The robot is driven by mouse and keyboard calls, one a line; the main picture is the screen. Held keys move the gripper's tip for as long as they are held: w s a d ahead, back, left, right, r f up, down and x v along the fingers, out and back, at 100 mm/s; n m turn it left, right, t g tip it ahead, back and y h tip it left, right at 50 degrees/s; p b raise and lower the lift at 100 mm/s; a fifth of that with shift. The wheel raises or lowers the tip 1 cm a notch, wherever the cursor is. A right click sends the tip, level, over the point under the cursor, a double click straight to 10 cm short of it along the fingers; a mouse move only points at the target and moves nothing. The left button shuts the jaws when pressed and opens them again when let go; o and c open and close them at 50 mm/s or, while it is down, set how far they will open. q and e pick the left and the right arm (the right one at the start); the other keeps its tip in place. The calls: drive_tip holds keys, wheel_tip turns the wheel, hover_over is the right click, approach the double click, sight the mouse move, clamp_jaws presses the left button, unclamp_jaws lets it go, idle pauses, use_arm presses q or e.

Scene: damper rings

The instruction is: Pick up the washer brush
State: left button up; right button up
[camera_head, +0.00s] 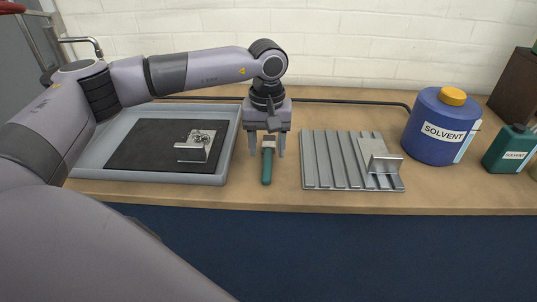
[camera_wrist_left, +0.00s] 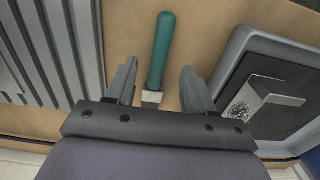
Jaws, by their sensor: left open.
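The washer brush (camera_head: 267,163) has a green handle and a pale metal end, and lies on the wooden bench between the tray and the ribbed plate. Its handle points toward the front edge. My left gripper (camera_head: 267,155) is open and points down over the brush's metal end. In the left wrist view the brush (camera_wrist_left: 161,50) lies between the two open fingers (camera_wrist_left: 158,82), with its handle extending past them. The fingers do not close on it. The far part of the metal end is hidden by the gripper body. My right gripper is not in view.
A grey tray (camera_head: 88,165) with a dark mat and a metal bracket (camera_head: 197,147) stands left. A ribbed metal plate (camera_head: 322,160) with another bracket (camera_head: 380,158) lies right. A blue solvent container (camera_head: 430,140) and green solvent bottle (camera_head: 508,150) stand farther right.

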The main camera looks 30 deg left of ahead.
sight(267, 162)
use_arm(q)
drive_tip(key=shift+a+f, duration=0.1)
drive_tip(key=shift+f, duration=1.9)
clamp_jaws()
drive_tip(key=shift+w, duration=0.1)
drive_tip(key=shift+r, duration=0.2)
